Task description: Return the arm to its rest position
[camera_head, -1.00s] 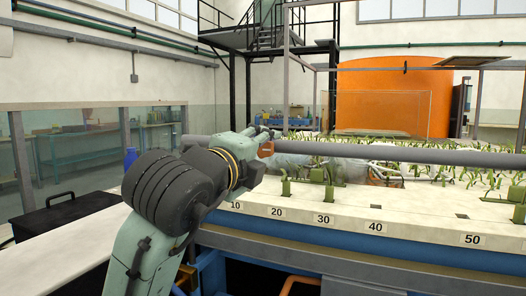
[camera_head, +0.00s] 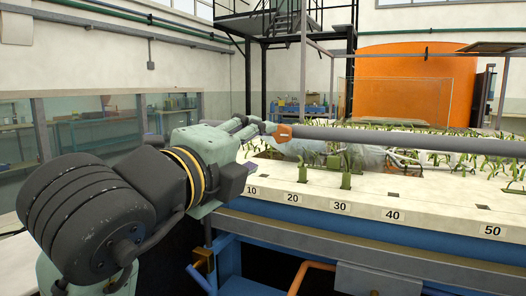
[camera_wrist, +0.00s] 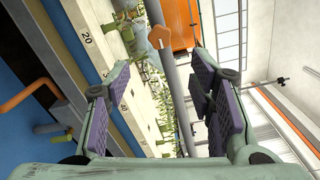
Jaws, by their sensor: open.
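My arm reaches forward from the lower left in the head view. My gripper (camera_head: 252,152) is at its far end, beside the near left corner of the white flume bed. In the wrist view my gripper (camera_wrist: 158,100) is open, with purple pads on both sides and nothing between them. The grey rail (camera_wrist: 176,70) and an orange fitting (camera_wrist: 157,56) on it show beyond the gap between the pads. I cannot tell how far the fingertips are from the rail.
The long bed with number marks (camera_head: 340,208) and green plants (camera_head: 350,160) fills the right. The grey rail (camera_head: 400,139) runs above it. Blue framework (camera_head: 230,258) and an orange bent pipe (camera_head: 305,272) lie below the edge. An orange tank (camera_head: 415,70) stands behind.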

